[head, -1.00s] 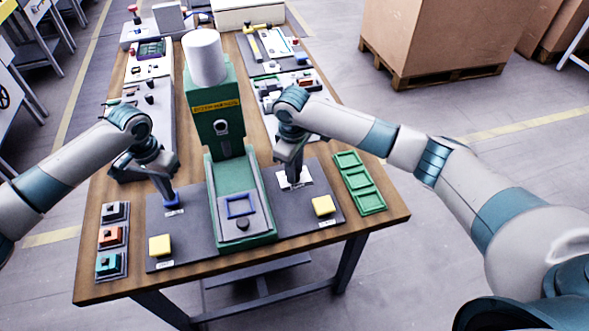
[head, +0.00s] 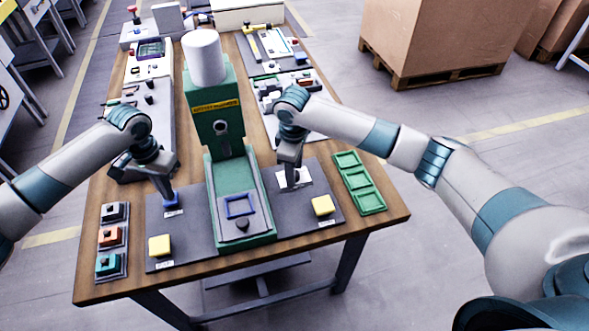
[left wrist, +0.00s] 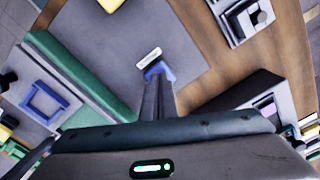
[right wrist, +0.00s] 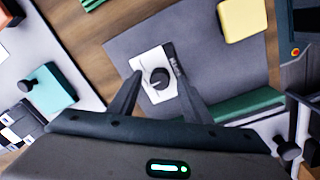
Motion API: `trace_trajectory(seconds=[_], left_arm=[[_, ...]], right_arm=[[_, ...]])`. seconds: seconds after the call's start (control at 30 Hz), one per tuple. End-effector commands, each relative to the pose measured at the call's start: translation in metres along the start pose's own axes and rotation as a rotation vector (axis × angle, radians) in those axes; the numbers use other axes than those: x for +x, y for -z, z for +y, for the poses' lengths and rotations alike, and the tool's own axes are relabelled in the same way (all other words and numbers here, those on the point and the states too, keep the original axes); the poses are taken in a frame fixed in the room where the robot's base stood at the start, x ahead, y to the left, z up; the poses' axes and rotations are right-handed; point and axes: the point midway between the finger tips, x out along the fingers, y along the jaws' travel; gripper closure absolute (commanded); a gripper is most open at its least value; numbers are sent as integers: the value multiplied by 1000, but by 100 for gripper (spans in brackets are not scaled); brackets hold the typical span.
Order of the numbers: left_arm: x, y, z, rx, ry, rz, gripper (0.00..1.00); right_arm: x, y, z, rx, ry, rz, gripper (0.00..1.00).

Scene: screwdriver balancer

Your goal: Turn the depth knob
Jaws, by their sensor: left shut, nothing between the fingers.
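The depth knob (right wrist: 158,78) is a round dark knob with a pale pointer mark on a white plate with a dark label strip, seen in the right wrist view. My right gripper (right wrist: 156,97) is open above the plate, its fingers spread on either side of the knob and apart from it in that picture. In the head view the right gripper (head: 291,180) hides most of the knob. My left gripper (head: 168,196) is shut and empty, its tips at a blue part (left wrist: 160,70) on the left grey mat, which they partly cover.
The green press (head: 222,120) stands between the arms, with a blue frame (head: 240,207) on its bed. Yellow blocks (head: 159,246) (head: 323,205) sit on both mats. Green trays (head: 358,182) lie at the right edge, and button boxes (head: 111,236) at the left.

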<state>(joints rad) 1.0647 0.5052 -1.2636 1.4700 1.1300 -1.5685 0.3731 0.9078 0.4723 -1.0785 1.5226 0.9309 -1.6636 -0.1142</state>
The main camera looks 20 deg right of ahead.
Motion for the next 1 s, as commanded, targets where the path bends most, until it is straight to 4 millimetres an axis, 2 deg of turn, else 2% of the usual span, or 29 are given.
trace_trajectory(seconds=[0.27, 0.47, 0.67, 1.0], left_arm=[[1, -1, 0, -1, 0, -2, 100], [1, -1, 0, -1, 0, -2, 100], [1, -1, 0, 0, 0, -2, 100], [1, -1, 0, 0, 0, -2, 100]], right_arm=[[0, 0, 0, 0, 1, -1, 56], [-12, 0, 0, 0, -1, 1, 56], [-40, 0, 0, 0, 0, 2, 56], [-98, 0, 0, -1, -1, 2, 56]])
